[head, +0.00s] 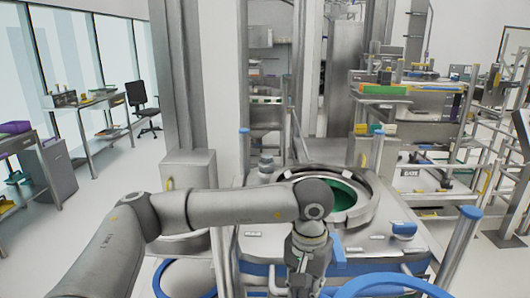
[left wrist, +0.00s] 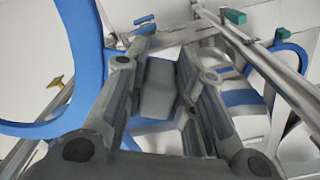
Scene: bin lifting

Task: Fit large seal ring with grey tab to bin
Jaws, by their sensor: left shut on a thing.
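My left gripper (head: 305,268) hangs from the arm that crosses the head view, low in front of the bin (head: 262,222). In the left wrist view its two fingers (left wrist: 160,75) are shut on a grey block, which looks like the grey tab (left wrist: 156,90). A large blue ring (head: 390,282) shows at the bottom right of the head view. Another blue ring (head: 166,280) shows at the bottom left. The bin has a round metal rim around a green-lined opening (head: 347,195), partly covered by my arm. My right gripper is not in view.
A blue-capped post (head: 462,240) stands right of the bin, and a blue knob (head: 404,228) sits on its top. A column (head: 184,90) rises at the left. Shelving with trays (head: 420,110) stands behind. Open floor lies at the left.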

